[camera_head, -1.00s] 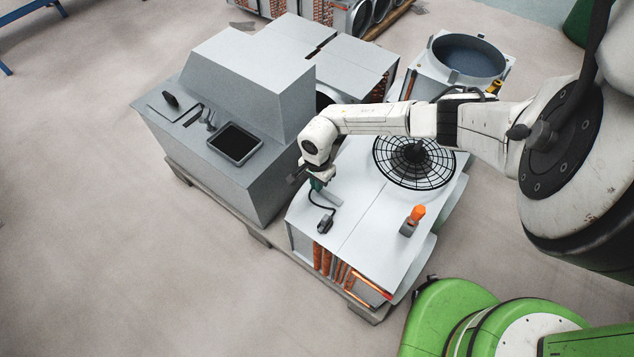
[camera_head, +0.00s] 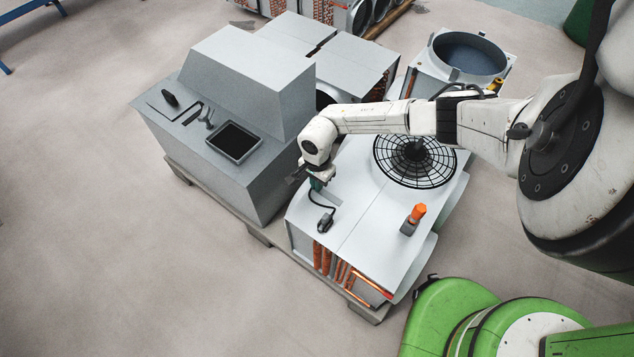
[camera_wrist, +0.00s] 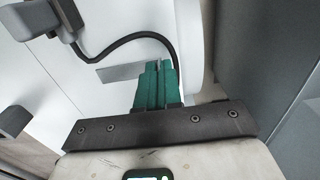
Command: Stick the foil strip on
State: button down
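My gripper (camera_head: 317,185) points down at the white top panel (camera_head: 365,225) of the unit, near its left edge. In the wrist view its two green fingers (camera_wrist: 157,85) are together, with only a thin line between them. The foil strip (camera_wrist: 120,72) is a thin flat grey band against the white panel. It sticks out to the left from behind the fingertips, and its other end is hidden by them. I cannot tell whether the tips touch it. In the head view the strip (camera_head: 333,198) shows faintly beside the fingertips.
A dark tool (camera_head: 325,223) with a black cable lies on the panel below my gripper. A round black fan grille (camera_head: 415,160) lies behind. A grey console (camera_head: 235,115) with a dark tray stands close on the left.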

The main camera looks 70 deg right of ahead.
jog(key=c, duration=1.2)
grip_release()
jog(key=shift+c, duration=0.2)
jog(key=shift+r, duration=0.1)
notch_tip(320, 180, up, 11)
jog(key=p, duration=0.2)
jog(key=shift+f, duration=0.2)
